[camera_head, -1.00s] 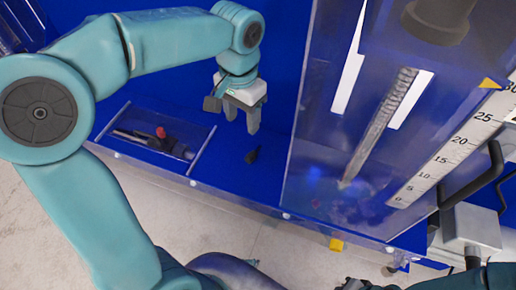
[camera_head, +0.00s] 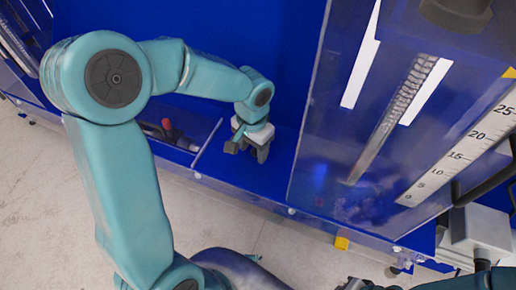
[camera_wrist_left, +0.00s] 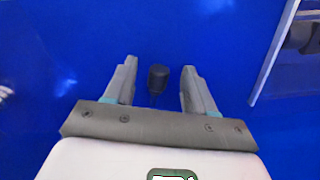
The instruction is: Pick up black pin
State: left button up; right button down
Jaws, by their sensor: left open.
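The black pin (camera_wrist_left: 157,80) stands out against the blue surface in the left wrist view, between the two fingers of my left gripper (camera_wrist_left: 158,85). There is a gap on each side of it, so the fingers do not touch it. In the head view my left gripper (camera_head: 254,150) is low over the blue surface, fingers pointing down, and the pin is hidden there behind the gripper. My left gripper is open.
A clear-walled compartment (camera_head: 207,144) with a dark, red-tipped tool (camera_head: 168,128) lies left of the gripper. A tall transparent enclosure with a spring column (camera_head: 388,118) and a numbered scale (camera_head: 456,157) stands to the right. The blue surface (camera_head: 285,142) between is bare.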

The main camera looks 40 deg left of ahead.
pick_arm(q)
jog(key=shift+f, duration=0.5)
grip_shut()
jog(key=shift+r, duration=0.2)
